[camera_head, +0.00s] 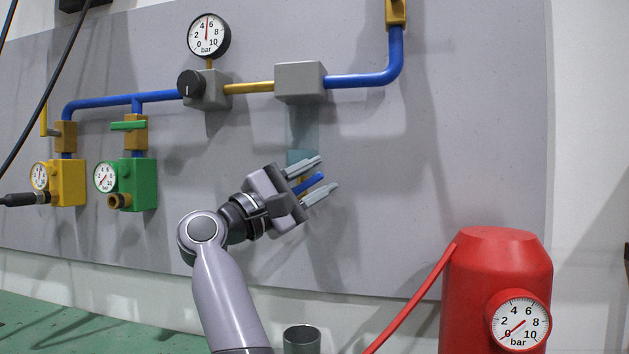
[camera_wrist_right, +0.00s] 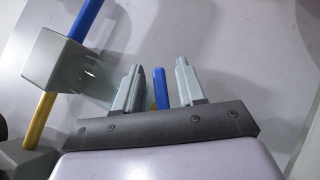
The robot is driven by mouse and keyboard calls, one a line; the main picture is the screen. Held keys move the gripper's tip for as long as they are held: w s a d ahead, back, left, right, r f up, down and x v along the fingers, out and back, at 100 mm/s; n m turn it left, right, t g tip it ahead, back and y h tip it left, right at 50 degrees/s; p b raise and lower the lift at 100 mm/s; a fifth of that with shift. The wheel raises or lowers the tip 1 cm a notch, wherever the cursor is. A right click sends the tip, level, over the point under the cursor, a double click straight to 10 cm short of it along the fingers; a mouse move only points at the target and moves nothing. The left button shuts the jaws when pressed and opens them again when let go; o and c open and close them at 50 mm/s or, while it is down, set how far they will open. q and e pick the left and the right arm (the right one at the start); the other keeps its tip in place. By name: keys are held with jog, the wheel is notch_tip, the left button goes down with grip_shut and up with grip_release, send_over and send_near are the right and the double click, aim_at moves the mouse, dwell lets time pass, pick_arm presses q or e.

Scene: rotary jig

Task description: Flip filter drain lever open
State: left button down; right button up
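The filter has a grey head block (camera_head: 300,82) on the pipe line and a clear bluish bowl (camera_head: 303,125) below it. A blue drain lever (camera_head: 313,183) sits under the bowl, with a bit of brass showing beside it. My right gripper (camera_head: 326,174) is open, with one finger on each side of the lever. In the right wrist view the lever (camera_wrist_right: 160,88) stands between the two fingers (camera_wrist_right: 158,82), with a visible gap to the right finger and a smaller one to the left. The lever's base is partly hidden by the gripper. My left gripper is not in view.
A regulator with black knob (camera_head: 190,84) and a gauge (camera_head: 209,35) sit left of the filter. Yellow (camera_head: 68,184) and green (camera_head: 140,184) valve blocks are further left. A red tank (camera_head: 495,275) stands lower right, and a grey cup (camera_head: 301,340) is below the arm.

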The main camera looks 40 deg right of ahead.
jog(key=v, duration=0.7)
jog(key=shift+b, duration=0.35)
jog(key=shift+s+a+f, duration=0.1)
jog(key=shift+a, duration=0.1)
